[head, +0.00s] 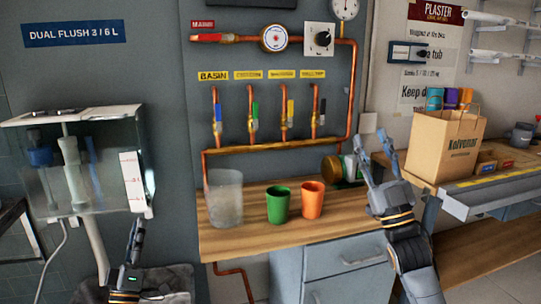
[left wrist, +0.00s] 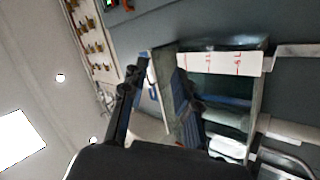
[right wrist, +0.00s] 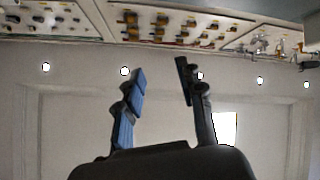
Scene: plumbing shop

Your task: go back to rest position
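My left gripper (head: 137,235) points upward in front of the toilet cistern at the lower left of the head view. In the left wrist view its fingers (left wrist: 160,85) are apart with nothing held between them. My right gripper (head: 377,160) is raised at the right end of the wooden counter, its fingers spread. In the right wrist view the fingers (right wrist: 163,75) are wide apart and empty, with the ceiling behind them.
A clear container (head: 224,197), a green cup (head: 278,204) and an orange cup (head: 313,199) stand on the wooden counter (head: 250,236). A glass-sided cistern (head: 110,170) is at left. A paper bag (head: 446,145) stands on the right bench.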

